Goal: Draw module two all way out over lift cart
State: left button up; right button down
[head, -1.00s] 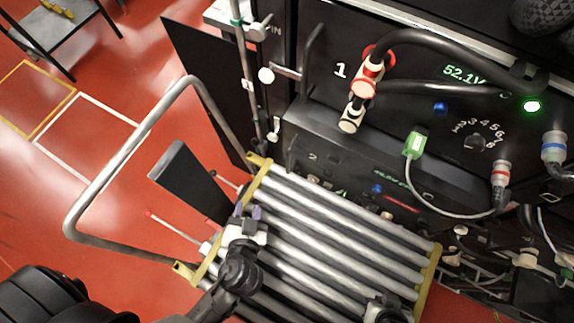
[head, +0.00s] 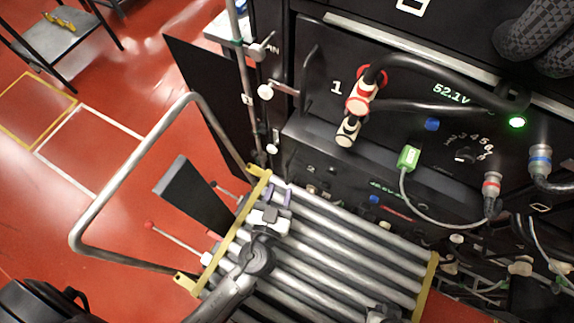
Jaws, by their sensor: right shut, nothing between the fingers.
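Module two (head: 345,187), a black unit marked "2" with a dim green readout, sits in the rack below module 1; its dark front faces the cart. The lift cart (head: 330,245) has grey rollers between yellow end rails and stands against the rack front. My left gripper (head: 279,194) is over the cart's rollers at the upper left, its purple fingertips apart and empty, short of module two's front. My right gripper (head: 384,314) is at the bottom edge over the cart's lower right, shut, mostly cut off by the frame. Module two's handle cannot be made out.
Module 1 (head: 400,110) above carries a red-and-white plug (head: 361,97) and thick black cables. A thin grey cable (head: 420,215) loops down before module two's right part. The cart's handle (head: 110,190) stands at left.

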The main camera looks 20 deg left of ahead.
aim_at(286, 172)
pick_arm(q)
jog(key=shift+w+a+p, duration=0.25)
jog(key=shift+w+p, duration=0.1)
jog(key=shift+w, duration=1.35)
jog(key=shift+w+a+p, duration=0.2)
jog(key=shift+w+p, duration=0.15)
jog(key=shift+w, duration=1.35)
grip_shut()
